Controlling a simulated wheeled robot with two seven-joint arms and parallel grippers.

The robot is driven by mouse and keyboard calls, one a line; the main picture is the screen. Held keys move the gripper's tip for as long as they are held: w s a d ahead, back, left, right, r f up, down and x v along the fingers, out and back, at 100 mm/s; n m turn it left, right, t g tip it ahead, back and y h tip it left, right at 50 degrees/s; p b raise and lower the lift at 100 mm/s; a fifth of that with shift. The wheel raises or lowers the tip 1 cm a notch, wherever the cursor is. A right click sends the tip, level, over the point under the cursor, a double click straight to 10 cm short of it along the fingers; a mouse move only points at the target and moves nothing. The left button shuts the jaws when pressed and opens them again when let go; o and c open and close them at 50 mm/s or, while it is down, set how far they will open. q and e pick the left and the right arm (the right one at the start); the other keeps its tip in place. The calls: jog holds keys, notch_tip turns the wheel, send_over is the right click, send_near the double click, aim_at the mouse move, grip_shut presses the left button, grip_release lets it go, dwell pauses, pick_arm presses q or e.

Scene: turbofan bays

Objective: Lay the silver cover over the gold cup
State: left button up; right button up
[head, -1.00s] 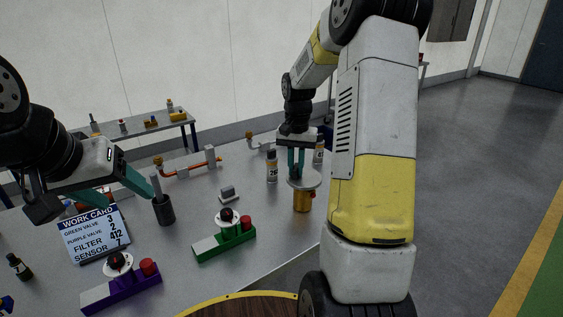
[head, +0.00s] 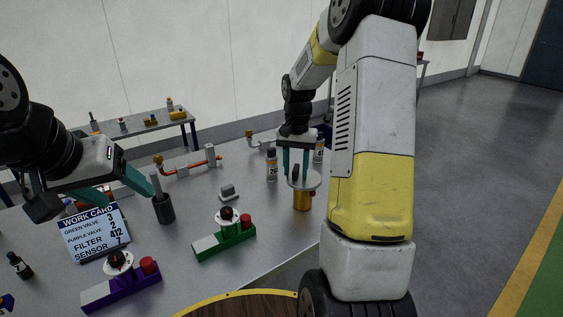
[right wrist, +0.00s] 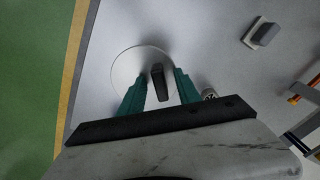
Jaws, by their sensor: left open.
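The silver cover (head: 313,181) is a round disc with a dark upright handle (right wrist: 158,82). It lies on top of the gold cup (head: 302,201) in the head view, looking level, and hides the cup's mouth. In the right wrist view the cover (right wrist: 127,68) hides the cup. My right gripper (head: 297,177) points down over the cover with its teal fingers open. The fingers stand on either side of the handle with a gap at each side. My left gripper (head: 128,197) is open and empty near the work card, far left of the cup.
A dark holder (head: 165,210) with a grey rod stands beside my left gripper. A green valve block (head: 225,243), a purple one (head: 122,290) and the work card (head: 95,233) are on the table. Bottles (head: 272,166) stand behind the cup. A small grey block (head: 229,192) lies mid-table.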

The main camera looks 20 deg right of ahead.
aim_at(296, 167)
jog(key=shift+r, duration=3.9)
jog(key=s+a+r+n+t, duration=0.3)
jog(key=s+a+r, duration=0.3)
jog(key=s+r, duration=0.3)
jog(key=s+a+n+t+y, duration=0.1)
jog(key=s+a, duration=0.1)
jog(key=s, duration=0.5)
jog(key=s+a+n+t+y, duration=0.1)
jog(key=s+a+n+t, duration=0.1)
jog(key=s, duration=0.6)
jog(key=shift+a, duration=0.35)
